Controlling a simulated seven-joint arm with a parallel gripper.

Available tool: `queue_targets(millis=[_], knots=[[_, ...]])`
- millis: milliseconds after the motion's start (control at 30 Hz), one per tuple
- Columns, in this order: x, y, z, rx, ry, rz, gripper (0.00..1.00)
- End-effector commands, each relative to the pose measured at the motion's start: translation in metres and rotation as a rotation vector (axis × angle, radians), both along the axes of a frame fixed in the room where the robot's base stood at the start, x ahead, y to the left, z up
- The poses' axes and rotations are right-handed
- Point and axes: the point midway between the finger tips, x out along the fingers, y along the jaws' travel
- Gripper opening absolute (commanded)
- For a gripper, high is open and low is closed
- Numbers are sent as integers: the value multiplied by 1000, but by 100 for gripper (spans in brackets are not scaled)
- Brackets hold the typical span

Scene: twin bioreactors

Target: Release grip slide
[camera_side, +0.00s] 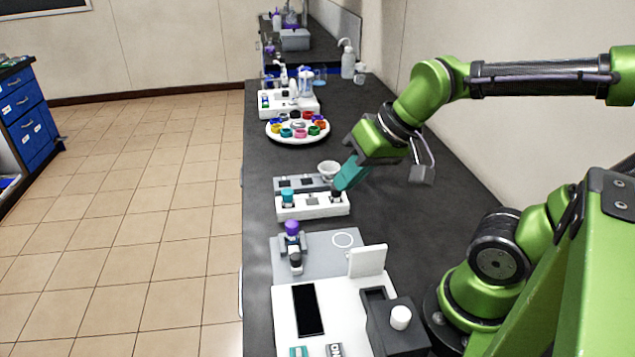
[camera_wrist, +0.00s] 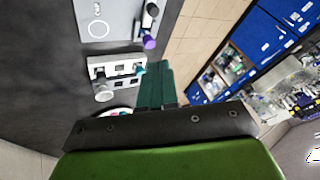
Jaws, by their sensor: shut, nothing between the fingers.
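My gripper (camera_side: 340,186) has teal fingers that point down and left at the right end of a white rack (camera_side: 312,210). The fingers look shut, with nothing visible between them. A small dark object (camera_side: 336,194) sits in the rack right by the fingertips; whether they touch it I cannot tell. A teal-capped vial (camera_side: 288,196) stands in the rack's left slot. In the wrist view my gripper (camera_wrist: 152,66) shows as teal fingers beside the rack (camera_wrist: 104,72). I cannot make out a slide in either view.
A grey plate (camera_side: 325,255) with a purple-capped item (camera_side: 292,228) lies in front of the rack. A white device (camera_side: 325,340) stands nearer. A small white bowl (camera_side: 328,168) and a round tray of coloured caps (camera_side: 273,130) are behind. Bare dark bench (camera_side: 400,225) lies to the right.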

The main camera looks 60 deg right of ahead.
Motion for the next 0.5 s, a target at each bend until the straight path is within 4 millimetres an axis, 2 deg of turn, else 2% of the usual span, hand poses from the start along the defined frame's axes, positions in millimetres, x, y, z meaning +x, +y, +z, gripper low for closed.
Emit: queue_targets(millis=[500], knots=[[82,-20,-61,134,510,-237,0]])
